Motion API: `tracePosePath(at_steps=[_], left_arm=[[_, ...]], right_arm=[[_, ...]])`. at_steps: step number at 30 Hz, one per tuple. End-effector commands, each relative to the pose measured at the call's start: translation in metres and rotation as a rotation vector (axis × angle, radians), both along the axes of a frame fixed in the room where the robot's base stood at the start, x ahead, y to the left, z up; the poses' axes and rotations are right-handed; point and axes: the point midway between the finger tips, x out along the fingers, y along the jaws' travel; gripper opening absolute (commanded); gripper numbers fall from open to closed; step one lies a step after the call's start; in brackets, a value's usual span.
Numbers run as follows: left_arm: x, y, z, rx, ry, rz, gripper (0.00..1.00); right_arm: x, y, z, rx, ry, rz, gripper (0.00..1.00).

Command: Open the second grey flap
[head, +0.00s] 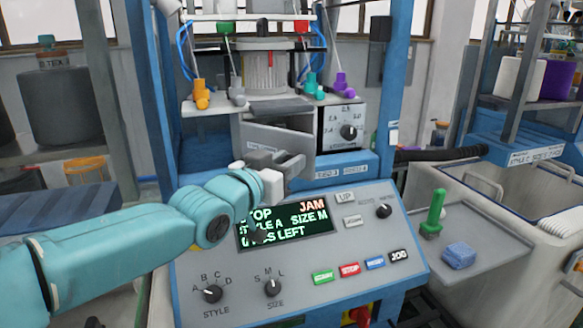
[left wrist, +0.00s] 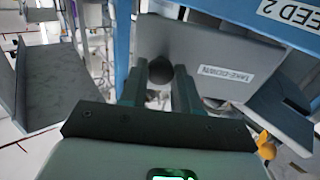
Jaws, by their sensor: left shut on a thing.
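In the left wrist view the flap (left wrist: 215,60) carries a "TAKE-DOWN" label and a dark round knob (left wrist: 158,70). My left gripper (head: 292,163) is in front of the flap's lower part. In the left wrist view its two fingers (left wrist: 161,90) are on either side of the knob, shut on it. The fingers hide part of the knob and the flap's lower edge. My right gripper is in neither view.
The control panel (head: 350,245) under my left arm shows "STOP" and "JAM" on its screen (head: 290,229). At right, a grey side tray (head: 480,235) holds a green-handled tool (head: 433,213) and a blue block (head: 458,256). A dial box (head: 343,124) stands right of the flap.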

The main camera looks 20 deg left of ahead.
Motion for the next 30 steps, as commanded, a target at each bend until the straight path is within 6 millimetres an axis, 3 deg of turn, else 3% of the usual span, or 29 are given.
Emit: tracePosePath(at_steps=[19, 20, 21, 22, 30], left_arm=[[-0.0049, 0.0028, 0.0025, -0.002, -0.006, 0.003, 0.00], [-0.0049, 0.0028, 0.0026, -0.002, -0.006, 0.003, 0.38], [-0.0050, 0.0029, 0.0025, -0.002, -0.006, 0.002, 0.51], [-0.0050, 0.0029, 0.0024, -0.002, -0.006, 0.002, 0.55], [-0.0049, 0.0028, 0.0009, -0.001, -0.002, -0.001, 0.55]], right_arm=[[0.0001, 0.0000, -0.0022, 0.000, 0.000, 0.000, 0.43], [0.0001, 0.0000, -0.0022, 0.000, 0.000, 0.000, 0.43], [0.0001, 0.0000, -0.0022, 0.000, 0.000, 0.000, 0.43], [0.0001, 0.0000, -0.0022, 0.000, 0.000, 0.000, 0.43], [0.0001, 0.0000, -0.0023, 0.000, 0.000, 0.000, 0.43]])
